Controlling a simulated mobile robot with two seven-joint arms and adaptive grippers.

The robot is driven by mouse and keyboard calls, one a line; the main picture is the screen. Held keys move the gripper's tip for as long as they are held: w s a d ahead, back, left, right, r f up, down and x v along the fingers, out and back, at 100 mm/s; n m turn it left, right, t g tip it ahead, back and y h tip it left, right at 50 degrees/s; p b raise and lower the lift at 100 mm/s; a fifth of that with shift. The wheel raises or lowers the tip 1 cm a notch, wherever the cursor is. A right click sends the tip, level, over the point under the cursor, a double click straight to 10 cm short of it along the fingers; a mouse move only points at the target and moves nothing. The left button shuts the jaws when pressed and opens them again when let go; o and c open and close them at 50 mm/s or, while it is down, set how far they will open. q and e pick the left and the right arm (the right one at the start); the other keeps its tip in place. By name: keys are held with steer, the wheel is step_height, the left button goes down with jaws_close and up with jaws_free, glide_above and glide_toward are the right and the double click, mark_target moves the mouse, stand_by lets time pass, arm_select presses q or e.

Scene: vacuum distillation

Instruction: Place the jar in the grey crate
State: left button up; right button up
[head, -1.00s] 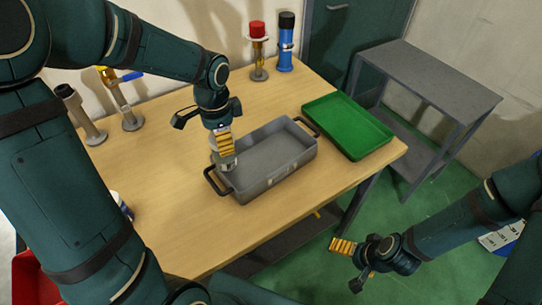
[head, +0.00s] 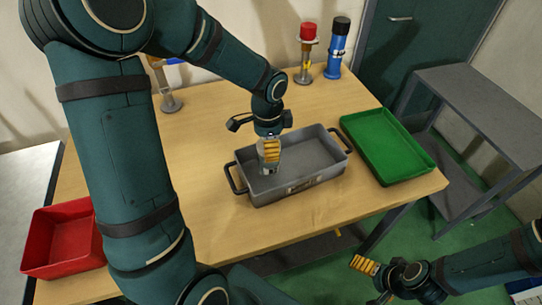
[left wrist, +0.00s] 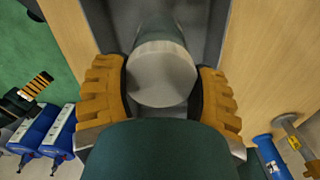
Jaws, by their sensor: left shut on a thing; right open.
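The grey crate (head: 300,187) stands on the wooden table, with a dark handle at each end. My left gripper (head: 268,158) points down over the left part of the crate. It is shut on the jar, a grey cylinder with a pale round end, seen between the yellow fingers in the left wrist view (left wrist: 162,78). The fingers hide much of the jar in the head view. I cannot tell whether the jar touches the crate floor. My right gripper (head: 371,281) is open and empty, beyond the table's front edge at the lower right.
A green tray (head: 418,173) lies right of the crate. A red-topped stand (head: 306,58) and a blue bottle (head: 337,50) stand at the back. A red bin (head: 45,262) is at the left. A grey shelf (head: 470,90) stands right of the table.

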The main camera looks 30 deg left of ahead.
arm_select(q)
steer(key=shift+f+b, duration=0.4)
steer(key=shift+f, duration=1.5)
steer(key=o, duration=1.3)
steer(key=shift+f, duration=0.15)
steer(key=shift+r, duration=0.4)
step_height(320, 180, up, 12)
steer(key=p, duration=0.2)
steer(key=shift+s+f+p, duration=0.1)
steer(key=shift+f+p, duration=0.1)
steer(key=shift+p, duration=0.15)
